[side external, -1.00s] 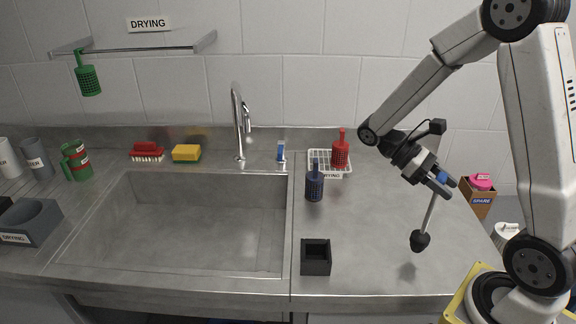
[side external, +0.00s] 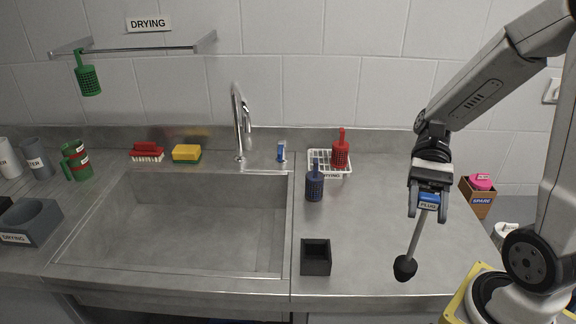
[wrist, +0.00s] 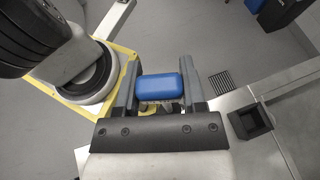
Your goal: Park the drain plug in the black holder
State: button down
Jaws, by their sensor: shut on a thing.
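The drain plug (side external: 406,265) has a blue handle labelled PLUG, a grey rod and a black rounded end. My gripper (side external: 428,205) is shut on its blue handle, which also shows between the fingers in the wrist view (wrist: 158,87). The plug hangs with its black end down, the rod tilted slightly to the lower left, over the right part of the counter. The black holder (side external: 316,265) is a square open-topped box on the counter, left of the plug and apart from it. It also shows at the right in the wrist view (wrist: 262,122).
The sink (side external: 190,225) lies to the left. The counter between plug and holder is clear.

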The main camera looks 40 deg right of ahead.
jog(key=w+a+r+m+t+y, duration=0.1)
jog(key=w+a+r+m+t, duration=0.3)
jog(key=r+m+t, duration=0.1)
notch_tip(320, 180, up, 2)
jog(key=shift+w+r+m+t+y, duration=0.1)
jog(key=shift+w+m+t+y, duration=0.15)
jog(key=shift+t, duration=0.35)
jog(key=shift+a, duration=0.1)
jog(key=w+a+f, duration=0.2)
jog(key=w+f, duration=0.7)
jog(key=w, duration=0.4)
jog(key=shift+f, duration=0.15)
jog(key=shift+w, duration=0.1)
